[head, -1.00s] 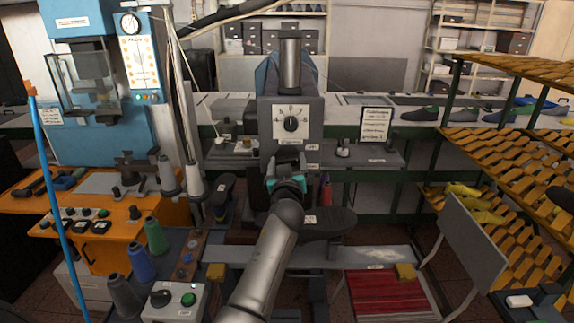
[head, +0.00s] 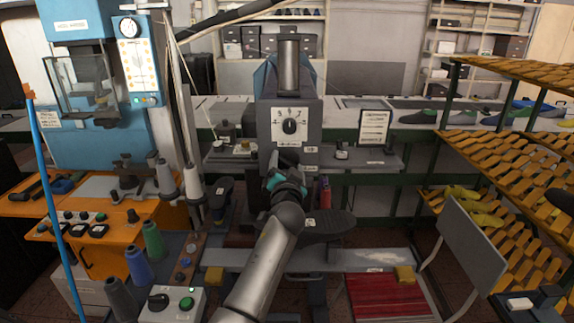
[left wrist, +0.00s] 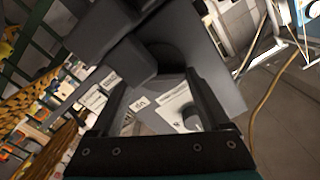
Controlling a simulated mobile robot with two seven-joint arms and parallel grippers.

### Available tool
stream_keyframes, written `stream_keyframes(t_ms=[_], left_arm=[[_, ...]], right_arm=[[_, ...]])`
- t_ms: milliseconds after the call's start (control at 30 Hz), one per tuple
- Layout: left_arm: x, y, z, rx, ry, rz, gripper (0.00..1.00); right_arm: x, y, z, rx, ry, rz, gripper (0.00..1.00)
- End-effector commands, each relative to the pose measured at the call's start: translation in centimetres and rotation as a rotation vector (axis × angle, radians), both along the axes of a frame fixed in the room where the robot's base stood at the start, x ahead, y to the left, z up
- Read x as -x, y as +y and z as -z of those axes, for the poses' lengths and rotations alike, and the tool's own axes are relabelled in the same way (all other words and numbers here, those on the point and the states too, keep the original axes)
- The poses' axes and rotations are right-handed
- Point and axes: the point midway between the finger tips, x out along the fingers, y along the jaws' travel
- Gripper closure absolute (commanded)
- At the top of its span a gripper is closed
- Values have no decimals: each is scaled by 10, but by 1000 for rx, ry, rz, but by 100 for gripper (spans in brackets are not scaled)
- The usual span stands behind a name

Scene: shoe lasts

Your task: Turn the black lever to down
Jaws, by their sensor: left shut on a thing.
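The grey machine (head: 258,128) stands in the middle of the head view, with a white dial plate and a black knob (head: 289,127) on its front. My left gripper (head: 277,162) is just below this plate, against the machine's front. It is shut on a dark part that I take for the black lever; my gripper mostly hides it in the head view. In the left wrist view a dark bar (left wrist: 126,66) lies at the fingertips (left wrist: 158,82). The lever's exact angle is hard to tell. My right gripper is not in view.
A dark shoe-shaped plate (head: 325,226) juts out below my left gripper. A grey shelf (head: 372,156) with small parts is right of the machine. Thread cones (head: 153,240) and a control box (head: 172,303) stand at the lower left. Orange racks (head: 500,150) fill the right side.

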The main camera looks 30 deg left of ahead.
Motion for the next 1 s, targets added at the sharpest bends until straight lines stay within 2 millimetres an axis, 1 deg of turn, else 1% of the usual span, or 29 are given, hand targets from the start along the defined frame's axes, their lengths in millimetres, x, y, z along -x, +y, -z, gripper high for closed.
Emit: stream_keyframes(t_ms=[233, 633, 667, 800, 1000], left_arm=[[0, 0, -2, -40, 19, 1, 76], [0, 0, -2, -46, 21, 0, 76], [0, 0, -2, -46, 21, 0, 17], [0, 0, -2, -43, 21, 1, 1], [0, 0, -1, -41, 23, 0, 0]], right_arm=[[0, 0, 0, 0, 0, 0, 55], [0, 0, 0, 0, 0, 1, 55], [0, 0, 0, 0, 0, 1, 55], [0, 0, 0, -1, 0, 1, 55], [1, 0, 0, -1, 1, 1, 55]])
